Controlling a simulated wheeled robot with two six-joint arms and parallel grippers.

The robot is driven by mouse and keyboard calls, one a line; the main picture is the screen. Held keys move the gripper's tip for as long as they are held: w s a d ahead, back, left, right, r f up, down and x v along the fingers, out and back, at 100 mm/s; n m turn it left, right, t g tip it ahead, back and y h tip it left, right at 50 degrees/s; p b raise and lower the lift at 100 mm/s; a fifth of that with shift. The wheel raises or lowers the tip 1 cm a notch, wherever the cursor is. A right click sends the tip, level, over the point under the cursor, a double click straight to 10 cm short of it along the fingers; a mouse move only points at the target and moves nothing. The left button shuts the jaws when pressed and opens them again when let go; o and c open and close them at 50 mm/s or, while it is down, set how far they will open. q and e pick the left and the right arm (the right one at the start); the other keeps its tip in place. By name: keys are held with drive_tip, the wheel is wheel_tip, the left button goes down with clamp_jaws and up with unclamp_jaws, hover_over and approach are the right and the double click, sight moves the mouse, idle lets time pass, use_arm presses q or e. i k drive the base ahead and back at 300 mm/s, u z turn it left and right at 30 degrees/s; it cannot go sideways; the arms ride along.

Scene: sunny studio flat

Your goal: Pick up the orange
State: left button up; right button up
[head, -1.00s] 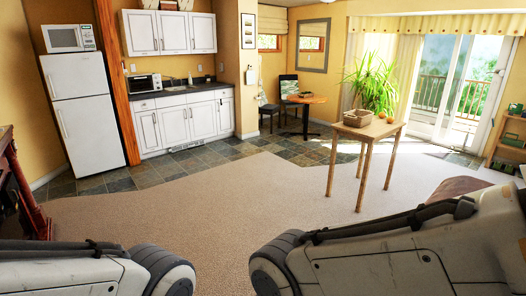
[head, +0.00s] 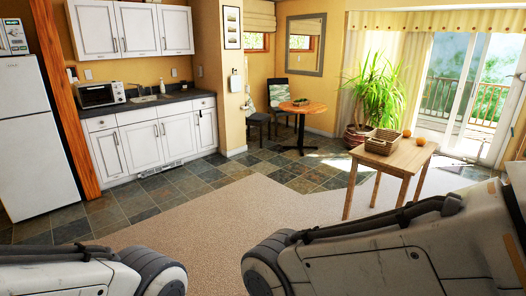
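In the head view two small orange round fruits sit on the wooden table at the right. One orange (head: 420,141) is near the table's right side, and another orange (head: 406,134) is just behind it to the left. The wooden table (head: 408,157) stands on the carpet, across the room from me. A brown woven basket (head: 382,142) is on the table, left of the oranges. Only links of my two arms show along the bottom edge. Neither gripper is in view.
Open carpet (head: 230,222) lies between me and the table. A large potted plant (head: 372,95) stands behind the table. A small round table (head: 300,107) with chairs is farther back. Kitchen cabinets (head: 160,138) and a white fridge (head: 36,135) line the left.

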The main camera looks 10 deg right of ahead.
sight(420, 140)
drive_tip(key=z, duration=0.05)
drive_tip(key=i, duration=2.35)
drive_tip(key=z, duration=0.2)
drive_tip(key=i, duration=2.5)
drive_tip(key=z, duration=0.4)
drive_tip(key=i, duration=2.45)
drive_tip(key=z, duration=1.35)
drive_tip(key=i, duration=1.6)
drive_tip(key=z, duration=1.7)
drive_tip(key=i, duration=1.25)
drive_tip(key=z, duration=0.35)
